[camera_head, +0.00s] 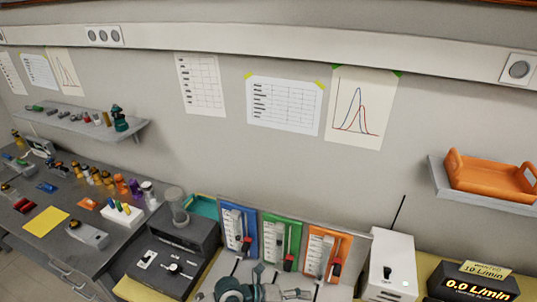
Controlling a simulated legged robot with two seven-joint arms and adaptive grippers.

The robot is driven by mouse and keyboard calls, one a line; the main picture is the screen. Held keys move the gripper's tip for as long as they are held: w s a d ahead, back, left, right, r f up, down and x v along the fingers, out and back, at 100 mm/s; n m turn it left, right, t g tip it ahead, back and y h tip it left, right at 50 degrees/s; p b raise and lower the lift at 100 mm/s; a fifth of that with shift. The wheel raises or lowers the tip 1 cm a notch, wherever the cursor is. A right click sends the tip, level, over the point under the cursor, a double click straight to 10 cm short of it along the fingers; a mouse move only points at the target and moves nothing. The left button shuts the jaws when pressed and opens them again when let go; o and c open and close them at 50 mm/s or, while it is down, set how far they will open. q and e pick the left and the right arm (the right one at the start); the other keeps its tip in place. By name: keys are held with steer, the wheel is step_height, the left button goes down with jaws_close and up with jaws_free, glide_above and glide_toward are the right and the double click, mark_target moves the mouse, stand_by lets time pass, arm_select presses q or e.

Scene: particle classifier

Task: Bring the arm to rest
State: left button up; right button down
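Neither of my grippers can be made out in the head view, and no arm clearly shows. A grey-teal rounded part (245,291) is cut off by the bottom edge, in front of the coloured panels. I cannot tell whether it belongs to the apparatus or to me.
Blue (239,230), green (282,241) and orange (326,253) panels stand at bottom centre. A dark instrument (172,257) is left of them, a white box (391,265) and flow display (473,287) right. A cluttered bench (62,249) lies left; an orange tray (488,178) sits on a wall shelf.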

arm_select(q)
step_height(320, 180, up, 6)
steer(key=s+d+n+t+h, duration=0.1)
steer(key=s+d+h, duration=0.1)
steer(key=h, duration=0.3)
steer(key=w+a+r+n+t+h, duration=0.2)
steer(key=w+a+r+n+t, duration=0.1)
steer(key=a+r+n+t, duration=0.55)
steer(key=w+a+f+n+t+y, duration=0.3)
steer(key=w+a+n+t+y, duration=0.1)
steer(key=a+n+t+y, duration=0.95)
steer(key=s+a+f+n+g+y, duration=0.1)
steer(key=a+f+n+g+y, duration=0.65)
steer(key=f, duration=0.35)
steer(key=s+a+f+n+g, duration=0.3)
steer(key=s+f+g, duration=0.4)
steer(key=s+f, duration=0.45)
steer(key=s+d+f+m+g+h, duration=0.1)
steer(key=s+f+g+h, duration=0.1)
steer(key=s+f+g, duration=0.7)
steer(key=s+f, duration=0.3)
steer(key=f, duration=1.1)
steer(key=s+f, duration=0.3)
steer(key=f, duration=1.1)
steer(key=s+a+f, duration=0.2)
steer(key=s+f, duration=1.1)
steer(key=s, duration=0.3)
steer(key=shift+s+a+m, duration=0.25)
steer(key=shift+a+m, duration=0.1)
steer(key=shift+a, duration=0.05)
